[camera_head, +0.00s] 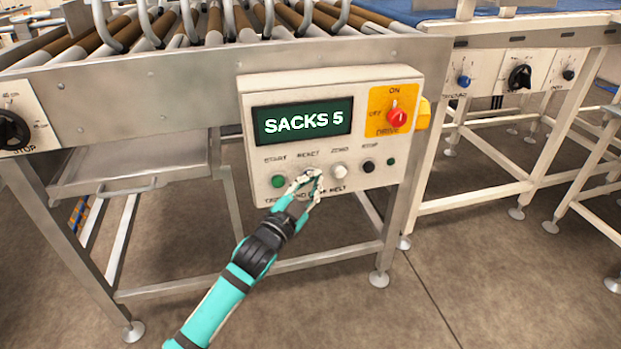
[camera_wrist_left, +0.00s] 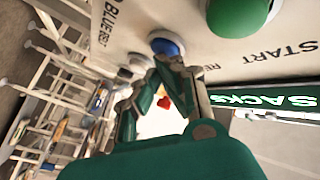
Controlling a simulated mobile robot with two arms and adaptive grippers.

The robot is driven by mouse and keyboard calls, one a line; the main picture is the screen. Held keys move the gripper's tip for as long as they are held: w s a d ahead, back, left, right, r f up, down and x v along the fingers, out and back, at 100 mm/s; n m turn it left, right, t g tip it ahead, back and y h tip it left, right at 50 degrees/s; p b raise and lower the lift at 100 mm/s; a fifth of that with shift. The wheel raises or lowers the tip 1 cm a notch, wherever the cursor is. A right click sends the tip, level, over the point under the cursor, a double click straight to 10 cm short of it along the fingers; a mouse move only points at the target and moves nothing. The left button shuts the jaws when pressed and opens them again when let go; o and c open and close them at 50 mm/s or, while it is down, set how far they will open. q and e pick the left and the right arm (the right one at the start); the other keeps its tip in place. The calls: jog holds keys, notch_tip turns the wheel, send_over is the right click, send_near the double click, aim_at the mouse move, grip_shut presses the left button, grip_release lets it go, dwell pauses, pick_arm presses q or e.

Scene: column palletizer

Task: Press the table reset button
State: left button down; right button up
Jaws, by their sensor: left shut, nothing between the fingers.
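The control panel (camera_head: 235,160) is a pale box on the roller table, with a display reading "SACKS 5". Its reset button is blue in the left wrist view (camera_wrist_left: 167,46), under the label "RESET"; in the head view my fingers mostly cover it. My left gripper (camera_head: 312,180) is shut and empty, its fingertips right at the reset button. In the left wrist view the fingers (camera_wrist_left: 160,72) overlap the button's lower edge; I cannot tell whether they touch or press it. My right gripper is not in view.
A green start button (camera_head: 278,181) is left of reset; a white button (camera_head: 339,171) and a black stop button (camera_head: 369,166) are to its right. A red drive knob (camera_head: 398,117) is above. A blue belt conveyor (camera_head: 540,22) stands at the right. The floor in front is clear.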

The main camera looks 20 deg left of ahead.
pick_arm(q)
jog(key=shift+s, duration=0.1)
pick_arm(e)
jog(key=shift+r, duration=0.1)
pick_arm(q)
jog(key=shift+s+d+p, duration=0.45)
jog(key=shift+s+d, duration=0.05)
jog(key=shift+s, duration=0.2)
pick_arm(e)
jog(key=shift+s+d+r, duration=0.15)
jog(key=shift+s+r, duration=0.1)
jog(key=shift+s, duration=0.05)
pick_arm(q)
jog(key=s+d, duration=0.1)
jog(key=s+d+p, duration=0.1)
jog(key=s, duration=0.2)
jog(key=shift+s+d+p, duration=0.1)
jog(key=shift+d+p, duration=0.3)
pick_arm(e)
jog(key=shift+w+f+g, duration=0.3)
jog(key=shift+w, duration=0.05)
pick_arm(q)
jog(key=shift+f, duration=0.1)
